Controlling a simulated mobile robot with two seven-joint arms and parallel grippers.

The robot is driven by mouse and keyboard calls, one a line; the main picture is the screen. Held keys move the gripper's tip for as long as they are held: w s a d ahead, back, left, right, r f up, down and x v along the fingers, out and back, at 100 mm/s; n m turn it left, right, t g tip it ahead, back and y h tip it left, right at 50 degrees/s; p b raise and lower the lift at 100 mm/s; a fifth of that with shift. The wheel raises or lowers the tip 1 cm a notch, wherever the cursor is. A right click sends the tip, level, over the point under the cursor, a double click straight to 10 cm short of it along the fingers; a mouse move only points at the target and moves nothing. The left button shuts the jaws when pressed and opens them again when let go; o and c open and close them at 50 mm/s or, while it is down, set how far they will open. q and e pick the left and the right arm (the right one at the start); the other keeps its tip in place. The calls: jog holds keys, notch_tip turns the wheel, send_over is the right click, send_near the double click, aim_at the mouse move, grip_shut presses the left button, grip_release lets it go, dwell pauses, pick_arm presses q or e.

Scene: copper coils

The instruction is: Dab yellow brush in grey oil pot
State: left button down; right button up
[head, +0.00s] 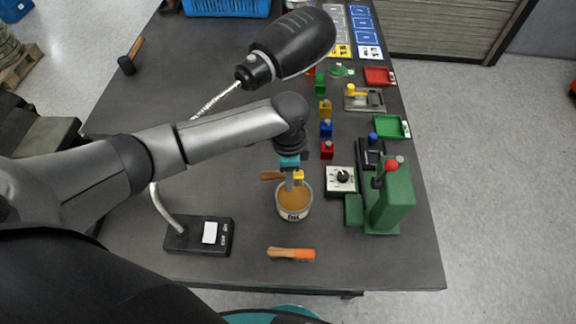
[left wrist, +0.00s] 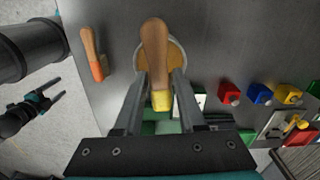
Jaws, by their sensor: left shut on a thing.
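The yellow brush (left wrist: 154,50) has a wooden handle and a yellow end, which also shows in the head view (head: 298,177). My left gripper (head: 290,184) is shut on it, with a finger on either side. The brush looks roughly level in the head view, handle to the left. It is over the far side of the grey pot (head: 294,214), which holds amber oil and has a label. Whether the brush touches the oil I cannot tell. In the left wrist view the brush partly covers the pot (left wrist: 178,57). My right gripper (left wrist: 50,98) is open and empty, off the table.
An orange brush (head: 291,253) lies in front of the pot. A control box with a dial (head: 341,179) and a green press (head: 391,198) stand to the right. Several coloured blocks (head: 326,130) line up behind. A lamp (head: 198,236) stands at left, its head above my arm.

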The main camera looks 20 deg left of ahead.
aim_at(288, 197)
pick_arm(q)
jog(key=shift+s+f+m, duration=0.1)
jog(key=shift+f+m, duration=0.2)
notch_tip(288, 197, down, 6)
jog(key=b, duration=0.6)
jog(key=shift+r+b, duration=0.1)
jog(key=shift+b, duration=0.25)
pick_arm(e)
notch_tip(288, 197, down, 6)
jog(key=shift+w+d+f, duration=0.15)
jog(key=shift+w+d, duration=0.15)
pick_arm(q)
jog(key=shift+f, duration=0.55)
pick_arm(e)
jog(key=shift+f, duration=0.2)
pick_arm(q)
jog(key=shift+s+f, duration=0.1)
pick_arm(e)
jog(key=shift+r, duration=0.35)
dwell(1.3)
jog(key=shift+r, duration=0.1)
pick_arm(q)
notch_tip(288, 197, up, 7)
jog(key=p, duration=0.8)
jog(key=shift+p, duration=0.35)
pick_arm(e)
notch_tip(288, 197, up, 8)
